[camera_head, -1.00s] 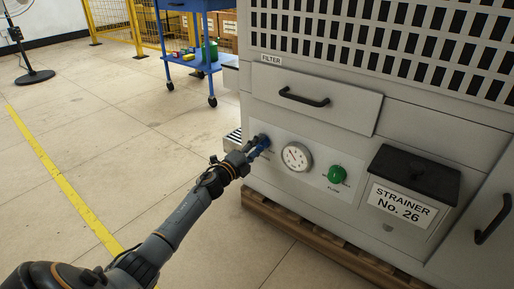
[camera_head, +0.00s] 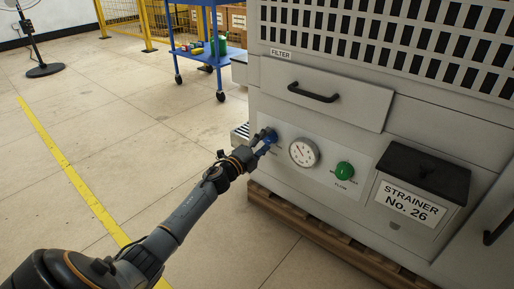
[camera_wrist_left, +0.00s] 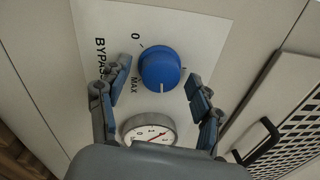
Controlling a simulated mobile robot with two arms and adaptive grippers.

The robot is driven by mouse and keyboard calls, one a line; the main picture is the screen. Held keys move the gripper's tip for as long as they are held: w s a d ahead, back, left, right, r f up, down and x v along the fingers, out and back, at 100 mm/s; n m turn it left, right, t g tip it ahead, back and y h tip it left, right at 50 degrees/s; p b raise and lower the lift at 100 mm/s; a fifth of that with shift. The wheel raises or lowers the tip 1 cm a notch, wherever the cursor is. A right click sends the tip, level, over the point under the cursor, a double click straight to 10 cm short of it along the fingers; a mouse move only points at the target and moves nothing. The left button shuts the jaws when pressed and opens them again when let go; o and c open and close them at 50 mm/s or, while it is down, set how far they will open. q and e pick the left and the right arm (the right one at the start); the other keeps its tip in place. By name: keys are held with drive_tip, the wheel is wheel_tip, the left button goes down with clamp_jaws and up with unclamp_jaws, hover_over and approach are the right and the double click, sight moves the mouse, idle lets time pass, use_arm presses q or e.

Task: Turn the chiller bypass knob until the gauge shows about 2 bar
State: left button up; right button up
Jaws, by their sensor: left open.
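The blue bypass knob (camera_head: 271,135) is on the light panel at the machine's lower left. In the left wrist view the knob (camera_wrist_left: 160,66) shows a white mark at its lower edge, with "0" and "MAX" printed beside it. The round white gauge (camera_head: 303,152) is right of the knob; in the wrist view its dial (camera_wrist_left: 150,130) is partly hidden by my gripper body, and I cannot read the exact pressure. My left gripper (camera_head: 264,144) is open at the knob. Its fingers (camera_wrist_left: 158,78) are spread on both sides of the knob, with visible gaps. My right gripper is not in view.
A green flow knob (camera_head: 345,170) is right of the gauge. A black-lidded strainer box (camera_head: 408,202) and a drawer handle (camera_head: 313,93) stick out from the machine. A wooden pallet (camera_head: 310,230) lies underneath. The floor (camera_head: 120,130) at left is mostly clear.

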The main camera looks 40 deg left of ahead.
use_arm(q)
drive_tip(key=s, duration=1.1)
drive_tip(key=shift+s+a+f, duration=0.15)
drive_tip(key=shift+a+f, duration=0.3)
drive_tip(key=shift+d, duration=0.1)
